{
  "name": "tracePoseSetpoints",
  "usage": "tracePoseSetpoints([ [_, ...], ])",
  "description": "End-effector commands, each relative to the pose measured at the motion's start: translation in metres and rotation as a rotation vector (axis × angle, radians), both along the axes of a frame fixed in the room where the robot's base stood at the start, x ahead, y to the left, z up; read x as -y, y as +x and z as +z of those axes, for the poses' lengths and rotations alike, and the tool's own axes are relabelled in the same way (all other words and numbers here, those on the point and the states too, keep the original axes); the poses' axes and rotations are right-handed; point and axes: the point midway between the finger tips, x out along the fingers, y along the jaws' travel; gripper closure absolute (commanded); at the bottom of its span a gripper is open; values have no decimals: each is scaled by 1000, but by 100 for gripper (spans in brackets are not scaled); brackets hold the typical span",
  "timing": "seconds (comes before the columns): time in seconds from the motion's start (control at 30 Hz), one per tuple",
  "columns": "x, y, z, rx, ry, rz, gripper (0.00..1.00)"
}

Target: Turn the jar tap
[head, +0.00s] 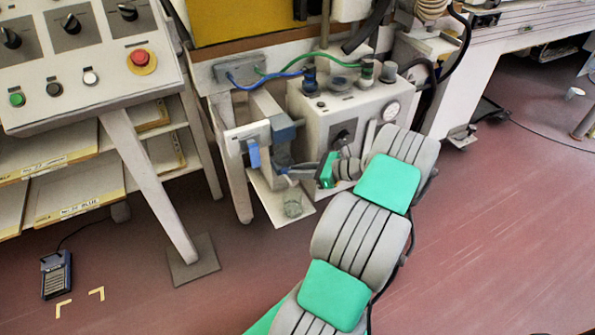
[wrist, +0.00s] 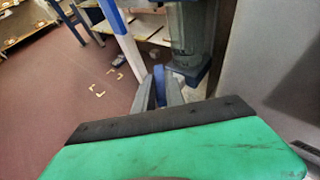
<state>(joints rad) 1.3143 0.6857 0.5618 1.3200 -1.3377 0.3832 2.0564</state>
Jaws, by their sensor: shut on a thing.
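The jar (wrist: 190,30) is a clear cylinder with a dark blue base, upright just beyond my gripper in the wrist view. In the head view the jar (head: 283,152) hangs in a bracket beside the grey box. A blue tap lever (wrist: 158,84) lies between the grey fingers of my gripper (wrist: 159,88), which is shut on it. In the head view my gripper (head: 284,170) reaches leftward to the jar's lower end, and the lever is too small to make out clearly. A small clear cup (head: 293,205) stands on a plate below the jar.
A grey box (head: 345,110) with a gauge and hoses stands right behind my arm. A control panel (head: 85,55) with knobs and a red button is at the upper left.

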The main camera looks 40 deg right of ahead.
Motion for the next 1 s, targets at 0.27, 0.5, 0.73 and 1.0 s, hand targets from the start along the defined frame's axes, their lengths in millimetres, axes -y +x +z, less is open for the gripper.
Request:
tracePoseSetpoints([
  [0.27, -1, 0, -1, 0, 1, 0, 80],
  [0.5, 0, 0, 0, 0, 0, -1, 64],
  [0.73, 1, -2, 1, 0, 0, -2, 64],
  [1.0, 22, -42, 21, 0, -1, -5, 64],
])
